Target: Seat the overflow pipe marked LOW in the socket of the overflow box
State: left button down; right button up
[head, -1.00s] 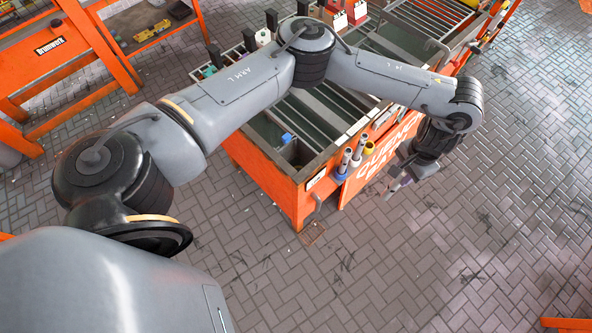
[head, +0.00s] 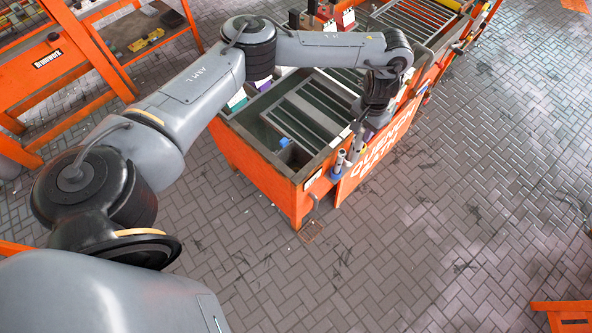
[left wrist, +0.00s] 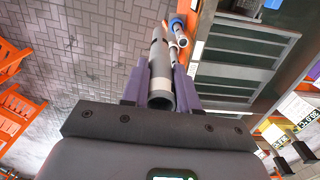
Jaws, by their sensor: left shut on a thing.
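My left gripper (head: 366,116) is over the front side of the orange quench bath (head: 262,180). In the left wrist view its purple fingers (left wrist: 160,88) are shut on a grey pipe (left wrist: 158,62) with an open near end. No LOW mark can be read on it. In the head view my arm mostly hides the pipe. A blue piece (head: 284,141) lies in the corner compartment of the bath, which may be the overflow box. The socket cannot be made out. My right gripper is out of view.
Grey pipes (head: 339,162) stand in holders on the bath's front, one with a blue base; they also show beyond the held pipe in the left wrist view (left wrist: 179,40). Bottles and small boxes line the back rim.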

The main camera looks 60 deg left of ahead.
pick_arm(q)
jog(key=s+a+f+n+p, duration=0.3)
jog(key=s+a+p, duration=0.2)
jog(key=s+a, duration=0.85)
notch_tip(320, 180, down, 24)
jog(key=a+b, duration=0.1)
jog(key=b, duration=1.4)
jog(key=shift+s+a, duration=0.2)
jog(key=shift+s, duration=0.15)
jog(key=shift+f, duration=0.2)
jog(key=c, duration=0.9)
grip_release()
jog(key=shift+o, duration=0.2)
